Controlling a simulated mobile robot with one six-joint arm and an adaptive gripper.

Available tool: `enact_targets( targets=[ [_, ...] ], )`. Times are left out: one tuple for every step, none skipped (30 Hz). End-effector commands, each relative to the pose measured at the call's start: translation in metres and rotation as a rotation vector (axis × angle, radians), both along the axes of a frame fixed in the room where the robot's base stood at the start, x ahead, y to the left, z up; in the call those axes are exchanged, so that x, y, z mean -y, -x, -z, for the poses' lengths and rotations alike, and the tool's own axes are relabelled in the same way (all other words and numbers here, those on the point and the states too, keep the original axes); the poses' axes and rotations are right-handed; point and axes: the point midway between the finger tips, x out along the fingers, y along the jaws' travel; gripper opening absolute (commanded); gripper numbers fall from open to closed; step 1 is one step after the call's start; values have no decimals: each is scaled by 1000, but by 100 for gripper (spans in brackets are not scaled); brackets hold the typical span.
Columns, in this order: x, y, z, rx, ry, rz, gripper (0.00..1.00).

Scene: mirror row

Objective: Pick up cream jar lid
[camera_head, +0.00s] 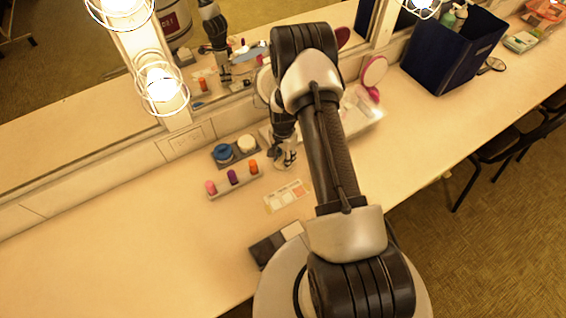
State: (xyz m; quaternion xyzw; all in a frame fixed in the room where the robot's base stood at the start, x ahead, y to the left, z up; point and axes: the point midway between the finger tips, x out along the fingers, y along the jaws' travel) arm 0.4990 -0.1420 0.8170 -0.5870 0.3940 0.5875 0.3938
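A dark tray (237,153) holds two small round items side by side, a blue one (223,153) and a cream-white one (246,143). I cannot tell for sure which of them is the cream jar lid. My gripper (284,160) is low over the table, just right of the tray and apart from both round items. It is small in the picture and partly hidden behind my arm, so its fingers and anything between them cannot be made out.
A rack of lipsticks (233,180) stands in front of the tray. A palette card (287,195) and a dark case (270,245) lie nearer. A pink round mirror (374,72) and a blue bin (453,52) stand right. The mirror wall runs behind; the table's left is clear.

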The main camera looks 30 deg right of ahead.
Motion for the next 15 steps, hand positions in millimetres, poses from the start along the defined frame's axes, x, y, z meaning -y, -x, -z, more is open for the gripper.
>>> enact_targets(
  targets=[
    [0, 0, 1, 1, 1, 0, 36],
    [0, 0, 2, 1, 1, 0, 36],
    [0, 0, 1, 1, 1, 0, 36],
    [0, 0, 1, 1, 1, 0, 36],
    [0, 0, 1, 1, 1, 0, 36],
    [0, 0, 1, 1, 1, 0, 36],
    [0, 0, 1, 1, 1, 0, 35],
    [0, 0, 1, 1, 1, 0, 33],
    [0, 0, 1, 1, 0, 0, 30],
    [0, 0, 1, 1, 0, 0, 28],
    [0, 0, 1, 0, 0, 0, 26],
    [0, 0, 1, 0, 0, 0, 24],
    [0, 0, 1, 0, 0, 0, 22],
    [0, 0, 1, 0, 0, 0, 20],
    [0, 0, 1, 0, 0, 0, 17]
  ],
)
